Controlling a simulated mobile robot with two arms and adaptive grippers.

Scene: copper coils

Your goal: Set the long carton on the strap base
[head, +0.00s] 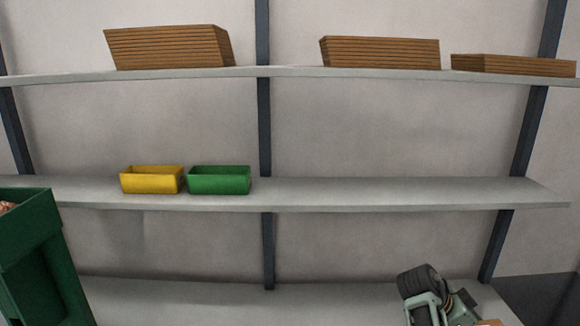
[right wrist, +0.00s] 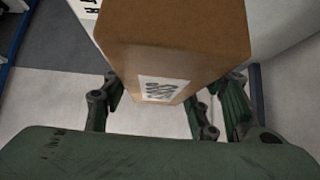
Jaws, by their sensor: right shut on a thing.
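The long carton (right wrist: 180,38) is a brown box with a white printed label. It fills the upper middle of the right wrist view. My right gripper (right wrist: 158,108) is shut on it, with dark green fingers on both sides. The carton's far end runs out of the top of that view. In the head view, part of my right arm shows at the bottom right, and a small orange-brown edge beside it may be the carton. I cannot make out the strap base in either view. My left gripper is not in view.
Grey wall shelves span the head view. Slatted wooden boxes (head: 172,48) stand on the top shelf. A yellow bin (head: 151,182) and a green bin (head: 219,181) sit on the middle shelf, whose right part is clear. A dark green container (head: 32,238) stands at the left.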

